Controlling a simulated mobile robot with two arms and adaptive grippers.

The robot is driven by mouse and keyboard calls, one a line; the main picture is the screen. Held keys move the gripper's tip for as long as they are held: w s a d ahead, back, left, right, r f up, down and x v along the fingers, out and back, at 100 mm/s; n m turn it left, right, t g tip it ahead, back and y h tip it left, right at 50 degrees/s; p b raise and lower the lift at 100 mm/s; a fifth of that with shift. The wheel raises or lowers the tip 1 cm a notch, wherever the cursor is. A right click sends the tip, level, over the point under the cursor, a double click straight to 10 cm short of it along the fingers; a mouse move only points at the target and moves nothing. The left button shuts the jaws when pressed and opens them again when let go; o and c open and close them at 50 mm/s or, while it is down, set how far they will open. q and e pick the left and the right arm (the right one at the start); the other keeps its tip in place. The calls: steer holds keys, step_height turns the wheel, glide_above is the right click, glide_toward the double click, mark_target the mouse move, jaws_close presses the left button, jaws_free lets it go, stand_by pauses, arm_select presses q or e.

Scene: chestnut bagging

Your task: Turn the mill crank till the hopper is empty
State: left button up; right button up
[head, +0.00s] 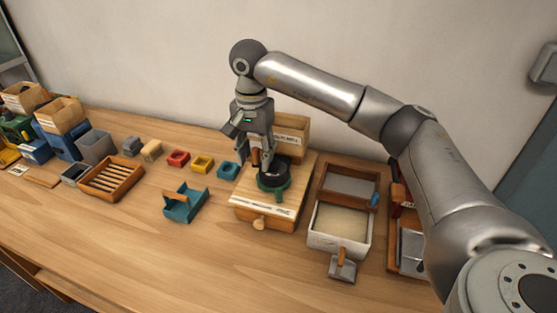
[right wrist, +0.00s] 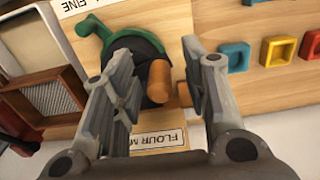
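The mill (head: 272,183) has a green body and a dark round top and stands on a pale wooden base (head: 262,212). The mill's green part also shows in the right wrist view (right wrist: 92,38). The crank's brown wooden handle (right wrist: 160,82) rises beside the dark top. My right gripper (head: 262,163) points down over the mill. In the right wrist view its two fingers (right wrist: 165,92) are apart, with the handle between them and a gap on its right side. I cannot make out what the hopper holds. My left gripper is not in view.
A labelled wooden box (head: 292,130) stands behind the mill. A pale-filled tray (head: 311,238), a framed sieve (head: 322,190) and a small scoop (head: 342,268) are to its right. A teal tray (head: 184,203) and coloured blocks lie to its left. The table's front is clear.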

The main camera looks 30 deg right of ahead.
steer(key=shift+r+p, duration=2.55)
steer(key=shift+r, duration=1.25)
jaws_close()
steer(key=shift+f, duration=0.1)
